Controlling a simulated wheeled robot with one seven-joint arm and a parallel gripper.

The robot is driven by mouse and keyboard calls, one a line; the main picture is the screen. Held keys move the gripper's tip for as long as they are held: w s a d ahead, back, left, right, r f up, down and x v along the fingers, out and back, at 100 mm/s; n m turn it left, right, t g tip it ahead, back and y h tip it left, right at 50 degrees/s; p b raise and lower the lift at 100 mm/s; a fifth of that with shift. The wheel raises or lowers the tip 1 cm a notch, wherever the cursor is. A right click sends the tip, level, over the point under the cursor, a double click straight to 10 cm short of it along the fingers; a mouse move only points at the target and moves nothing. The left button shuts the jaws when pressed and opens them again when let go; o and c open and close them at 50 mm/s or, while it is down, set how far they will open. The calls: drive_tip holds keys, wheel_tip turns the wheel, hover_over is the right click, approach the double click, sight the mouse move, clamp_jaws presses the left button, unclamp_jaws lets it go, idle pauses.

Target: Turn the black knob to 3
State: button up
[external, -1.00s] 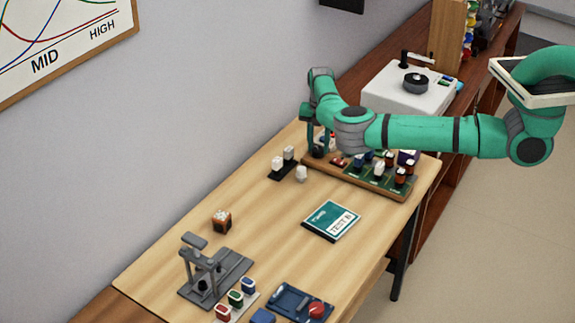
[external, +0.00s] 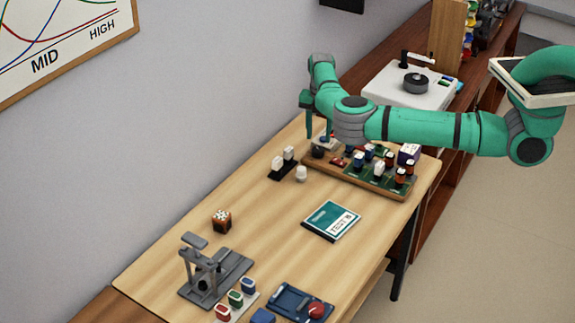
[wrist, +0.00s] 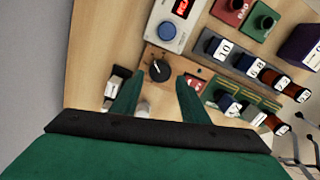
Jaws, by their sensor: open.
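The black knob (wrist: 160,70) sits on a small wooden panel on the board; a small pale mark shows on it, but I cannot read which number it points to. It also shows in the external view (external: 318,152) at the board's left end. My gripper (wrist: 157,88) is open, and its two green fingers lie on either side below the knob in the wrist view, with the knob just beyond the gap between the tips. In the external view my gripper (external: 308,132) hangs above and slightly left of the knob. It holds nothing.
A white box with a blue button (wrist: 167,32) and a red display stands beside the knob. White pieces on a black stand (external: 283,162) lie nearby. The middle table is clear around the booklet (external: 332,221).

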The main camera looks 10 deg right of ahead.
sight(318, 149)
wheel_tip(318, 149, up, 6)
drive_tip(key=shift+f, duration=0.1)
idle(0.6)
